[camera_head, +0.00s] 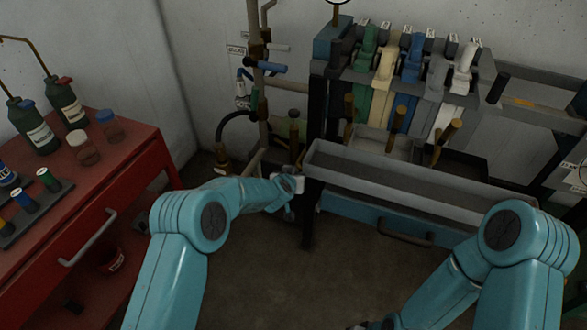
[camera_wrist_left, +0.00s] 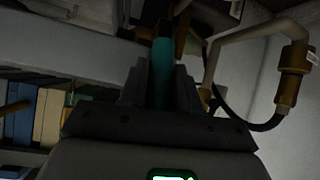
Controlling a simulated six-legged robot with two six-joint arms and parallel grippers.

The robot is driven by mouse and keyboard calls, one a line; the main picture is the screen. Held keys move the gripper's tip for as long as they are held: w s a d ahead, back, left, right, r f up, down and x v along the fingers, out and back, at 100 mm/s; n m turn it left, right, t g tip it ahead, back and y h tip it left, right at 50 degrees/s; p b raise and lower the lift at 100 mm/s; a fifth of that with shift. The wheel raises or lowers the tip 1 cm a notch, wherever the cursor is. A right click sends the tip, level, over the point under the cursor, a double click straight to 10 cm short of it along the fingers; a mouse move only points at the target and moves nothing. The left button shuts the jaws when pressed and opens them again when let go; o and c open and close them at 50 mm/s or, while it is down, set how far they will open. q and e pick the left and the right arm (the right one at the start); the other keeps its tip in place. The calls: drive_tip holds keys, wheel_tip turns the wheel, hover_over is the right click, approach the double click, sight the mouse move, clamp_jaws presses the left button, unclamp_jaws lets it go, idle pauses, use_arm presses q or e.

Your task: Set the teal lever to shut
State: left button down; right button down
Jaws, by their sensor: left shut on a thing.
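The teal lever (camera_wrist_left: 162,72) shows in the left wrist view as a teal bar between the two dark fingers of my left gripper (camera_wrist_left: 160,88). The gripper is shut on it. Its lower part is hidden by the gripper body, and its pivot is not clear. In the head view my left gripper (camera_head: 294,172) is at the piping, just left of the grey trough; the held lever cannot be made out there. My right arm reaches down to the bottom edge of the head view, where its gripper is mostly cut off.
A grey trough (camera_head: 400,184) stands right of my left gripper. Behind it is a rack of coloured levers (camera_head: 410,65). Pipes with a blue handle (camera_head: 272,68) rise behind my left gripper. A red cabinet (camera_head: 120,170) with bottles stands left. Floor between my arms is clear.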

idle(0.5)
use_arm(q)
drive_tip(key=c, duration=0.9)
unclamp_jaws()
drive_tip(key=shift+s+a+r, duration=0.1)
drive_tip(key=shift+s+r, duration=0.25)
drive_tip(key=shift+s, duration=0.05)
drive_tip(key=b+v, duration=0.1)
drive_tip(key=v, duration=1.4)
drive_tip(key=shift+a+r, duration=0.1)
